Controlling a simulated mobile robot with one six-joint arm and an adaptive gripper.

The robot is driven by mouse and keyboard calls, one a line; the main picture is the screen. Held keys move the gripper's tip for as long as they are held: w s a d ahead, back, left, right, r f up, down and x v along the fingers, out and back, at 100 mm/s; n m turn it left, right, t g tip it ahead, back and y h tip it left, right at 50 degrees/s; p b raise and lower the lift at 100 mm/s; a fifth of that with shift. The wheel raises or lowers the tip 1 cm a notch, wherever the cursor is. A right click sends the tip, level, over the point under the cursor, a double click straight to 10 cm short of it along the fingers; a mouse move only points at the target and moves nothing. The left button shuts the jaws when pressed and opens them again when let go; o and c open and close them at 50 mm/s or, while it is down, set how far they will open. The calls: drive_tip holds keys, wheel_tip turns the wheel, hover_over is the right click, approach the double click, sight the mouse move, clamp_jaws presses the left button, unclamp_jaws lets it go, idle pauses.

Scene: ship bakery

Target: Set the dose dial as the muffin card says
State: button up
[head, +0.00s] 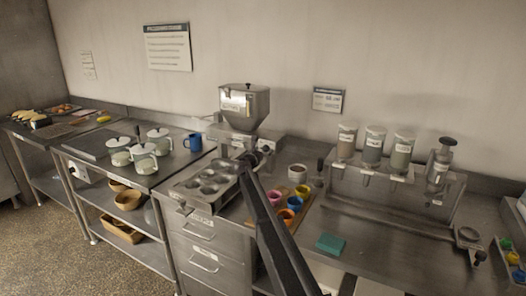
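The steel depositor with its square hopper (244,105) stands at the back of the middle counter. A small round dial-like part (266,149) shows on its right side; its setting is too small to read. A small card (328,99) with a dark header hangs on the wall to the right of the hopper. Its text is unreadable here, so I cannot tell if it is the muffin card. My dark arm reaches up from the bottom. Its end, my gripper (246,162), is just below and left of the dial-like part; its fingers and any contact are unclear.
A muffin tin (208,182) lies under the depositor. Coloured cups (286,214) stand on a board to the right of my arm. Dispensers (373,145) stand at the back right. Lidded pots (144,158) stand left.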

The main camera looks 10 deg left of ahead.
drive_tip(key=c, duration=1.1)
drive_tip(key=shift+m, duration=0.3)
drive_tip(key=m, duration=0.5)
drive_tip(key=shift+m, duration=0.4)
drive_tip(key=m, duration=0.3)
drive_tip(key=shift+d+m, duration=0.1)
drive_tip(key=shift+m, duration=0.3)
drive_tip(key=m, duration=0.3)
drive_tip(key=shift+m, duration=0.3)
drive_tip(key=m, duration=0.6)
drive_tip(key=shift+w+d+f, duration=0.1)
drive_tip(key=shift+f, duration=0.05)
drive_tip(key=m, duration=0.7)
drive_tip(key=shift+f+b, duration=0.1)
drive_tip(key=shift+b, duration=0.2)
